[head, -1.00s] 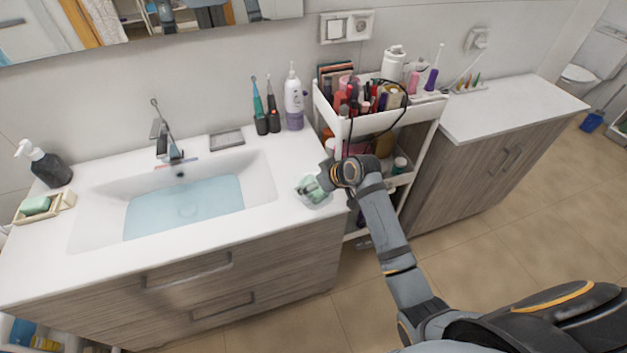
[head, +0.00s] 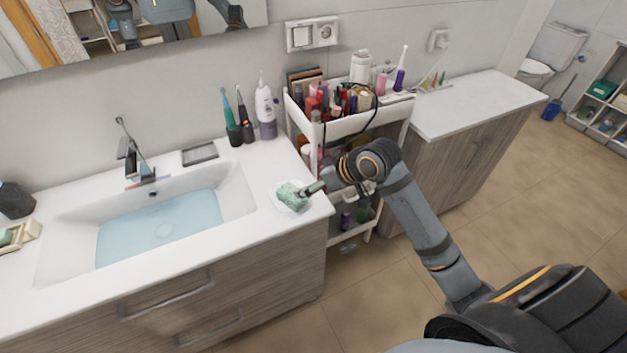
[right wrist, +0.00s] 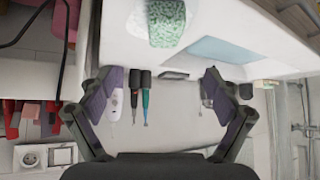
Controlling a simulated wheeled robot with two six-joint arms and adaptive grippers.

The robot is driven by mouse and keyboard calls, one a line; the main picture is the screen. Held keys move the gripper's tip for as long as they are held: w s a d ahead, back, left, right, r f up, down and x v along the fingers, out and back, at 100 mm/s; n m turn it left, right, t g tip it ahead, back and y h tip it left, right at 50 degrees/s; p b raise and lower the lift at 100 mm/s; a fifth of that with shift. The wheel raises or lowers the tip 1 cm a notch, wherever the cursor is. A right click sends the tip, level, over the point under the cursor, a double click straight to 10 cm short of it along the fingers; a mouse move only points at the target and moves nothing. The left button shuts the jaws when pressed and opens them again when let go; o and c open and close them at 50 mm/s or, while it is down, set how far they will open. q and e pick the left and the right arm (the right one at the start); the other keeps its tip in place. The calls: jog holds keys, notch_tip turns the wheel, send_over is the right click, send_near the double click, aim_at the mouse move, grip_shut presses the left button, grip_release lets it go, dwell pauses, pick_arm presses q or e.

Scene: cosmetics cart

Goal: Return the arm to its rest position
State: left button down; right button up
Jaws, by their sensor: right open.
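My right gripper (head: 318,187) is open and empty beside the counter's right edge, in front of the cart. Its two spread fingers also show in the right wrist view (right wrist: 160,76), with nothing between them. A green textured item (head: 290,196) sits in a small white dish (head: 281,206) on the counter corner, just left of the gripper. The green item also shows at the top of the right wrist view (right wrist: 166,24), beyond the fingertips. My right arm reaches in from the lower right. My left gripper is not in view.
A white cart (head: 349,126) full of cosmetics stands behind my right forearm, with a dark cable looping over it. The sink (head: 160,228) holds water. Toothbrushes (head: 245,118) and a white bottle (head: 265,110) stand by the wall.

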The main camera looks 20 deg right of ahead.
dwell(0.4)
jog(key=s+d+f+m+g+h, duration=0.2)
jog(key=s+f+h, duration=0.1)
jog(key=s+f, duration=0.55)
jog(key=s+d+f+m+g+h, duration=0.15)
jog(key=s+f, duration=0.35)
jog(key=s, duration=0.7)
notch_tip(320, 180, down, 24)
jog(key=s+d+m+g, duration=0.1)
jog(key=d+g, duration=0.1)
jog(key=s+d+f+g, duration=0.1)
jog(key=s+f, duration=1.7)
jog(key=s, duration=0.2)
jog(key=shift+d+f, duration=0.3)
jog(key=shift+d, duration=0.05)
jog(key=shift+m+h, duration=0.25)
